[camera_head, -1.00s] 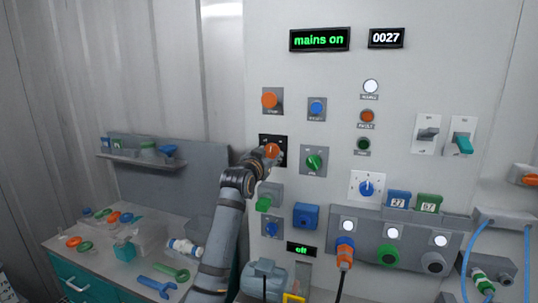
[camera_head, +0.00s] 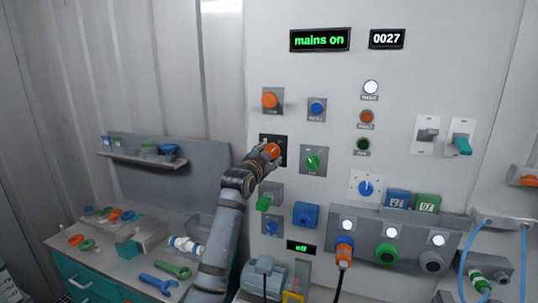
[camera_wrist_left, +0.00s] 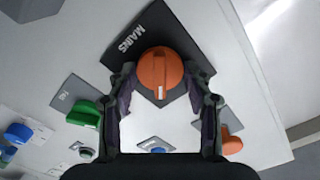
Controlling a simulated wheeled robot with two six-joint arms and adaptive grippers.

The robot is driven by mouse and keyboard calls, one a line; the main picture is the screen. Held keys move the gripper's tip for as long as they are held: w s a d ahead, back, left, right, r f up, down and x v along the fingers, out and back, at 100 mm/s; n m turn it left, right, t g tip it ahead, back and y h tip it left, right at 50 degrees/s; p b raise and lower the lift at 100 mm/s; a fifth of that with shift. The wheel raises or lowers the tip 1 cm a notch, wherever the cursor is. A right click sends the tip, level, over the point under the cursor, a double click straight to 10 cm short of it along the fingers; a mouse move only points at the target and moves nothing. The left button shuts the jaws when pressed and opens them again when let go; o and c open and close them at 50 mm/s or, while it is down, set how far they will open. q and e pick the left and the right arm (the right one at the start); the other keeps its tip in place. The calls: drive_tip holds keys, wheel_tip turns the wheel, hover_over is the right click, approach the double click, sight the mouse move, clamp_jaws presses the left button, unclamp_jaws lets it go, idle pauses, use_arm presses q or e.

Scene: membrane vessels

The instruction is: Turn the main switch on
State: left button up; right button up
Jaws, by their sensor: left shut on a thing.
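The main switch is an orange rotary knob (camera_head: 272,150) on a black plate marked MAINS on the panel. In the left wrist view the knob (camera_wrist_left: 160,73) sits between my two fingers, with its white mark pointing toward the palm. My left gripper (camera_head: 266,155) is shut on the knob and partly covers its plate. The fingers also show in the left wrist view (camera_wrist_left: 163,88). The display (camera_head: 320,39) above reads "mains on" in green. The top white lamp (camera_head: 371,87) is lit. My right gripper is not in view.
A green knob (camera_head: 313,162) sits close to the right of the main switch, an orange button (camera_head: 270,100) above it and a green lever (camera_head: 264,203) below. A workbench (camera_head: 75,257) with tools and small parts stands at the left.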

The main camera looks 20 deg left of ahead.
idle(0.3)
use_arm(q)
drive_tip(key=o, duration=1.1)
drive_tip(key=shift+o, duration=0.2)
drive_tip(key=s, duration=1.2)
drive_tip(key=shift+a, duration=0.2)
